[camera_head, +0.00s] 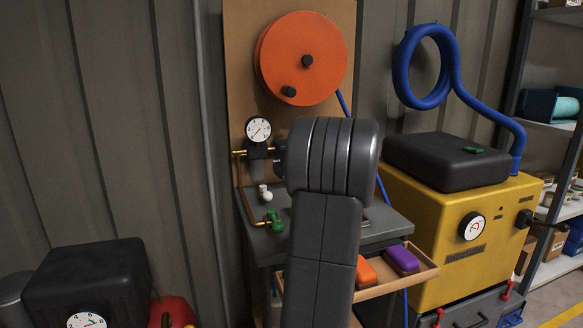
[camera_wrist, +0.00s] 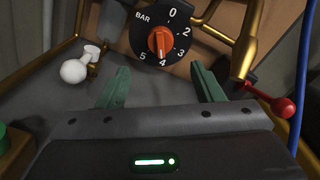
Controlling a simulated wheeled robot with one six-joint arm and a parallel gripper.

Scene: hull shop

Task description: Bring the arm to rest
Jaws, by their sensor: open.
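My gripper (camera_wrist: 160,68) shows in the wrist view with its two green fingers apart and nothing between them. Beyond the fingertips is a black dial (camera_wrist: 140,38) marked BAR, with an orange knob (camera_wrist: 160,42) whose pointer appears to be near 4. The knob lies past the fingertips, and I see no finger touching it. In the head view my dark arm reaches up in front of the workbench (camera_head: 375,228) and hides the dial. The gripper itself is hidden there behind the arm.
A white ball handle (camera_wrist: 75,72) is left of the fingers, a red-ended lever (camera_wrist: 284,106) right. A pressure gauge (camera_head: 258,130) and orange hose reel (camera_head: 303,58) are on the board. A yellow machine (camera_head: 425,225) stands right, a black box (camera_head: 90,280) left.

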